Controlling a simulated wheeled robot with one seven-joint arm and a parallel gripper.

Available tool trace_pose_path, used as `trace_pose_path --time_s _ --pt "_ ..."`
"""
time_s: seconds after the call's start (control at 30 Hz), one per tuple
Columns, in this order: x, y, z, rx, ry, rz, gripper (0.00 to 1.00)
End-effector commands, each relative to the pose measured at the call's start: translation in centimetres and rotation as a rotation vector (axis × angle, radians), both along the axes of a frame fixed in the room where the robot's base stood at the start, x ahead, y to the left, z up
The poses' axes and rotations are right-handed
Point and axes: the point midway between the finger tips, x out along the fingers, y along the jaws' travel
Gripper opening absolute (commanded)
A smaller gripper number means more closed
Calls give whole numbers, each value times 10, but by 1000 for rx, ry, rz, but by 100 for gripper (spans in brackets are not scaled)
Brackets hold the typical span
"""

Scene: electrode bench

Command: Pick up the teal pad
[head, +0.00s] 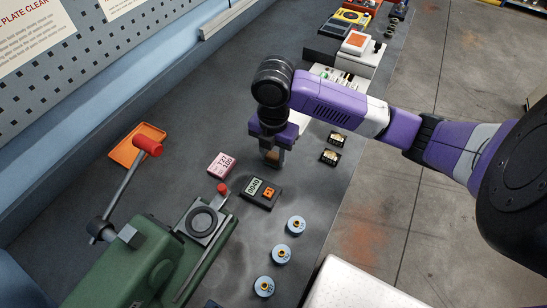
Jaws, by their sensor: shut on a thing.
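My gripper (272,158) points down over the middle of the grey bench, beyond the black meter. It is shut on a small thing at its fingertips. Only a brownish-tan patch shows there, so I cannot make out the thing's shape or tell whether it is the teal pad. I see no clearly teal pad elsewhere on the bench. I cannot tell whether the held thing touches the bench top.
A black meter (261,193) and a pink box (221,165) lie close by. Several blue round pieces (281,253) stand in front. A green press (150,265) with a red-knobbed lever fills the left front. Two black-and-gold pieces (330,157) lie right. An orange tray (137,146) is left.

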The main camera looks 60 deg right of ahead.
Motion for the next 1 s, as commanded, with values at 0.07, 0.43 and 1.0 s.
trace_pose_path --time_s 0.07,0.43,1.0 --pt "0 0 0 0 0 0 0" --pt "1 0 8 0 -1 0 0" --pt "1 -2 134 -9 -3 3 0"
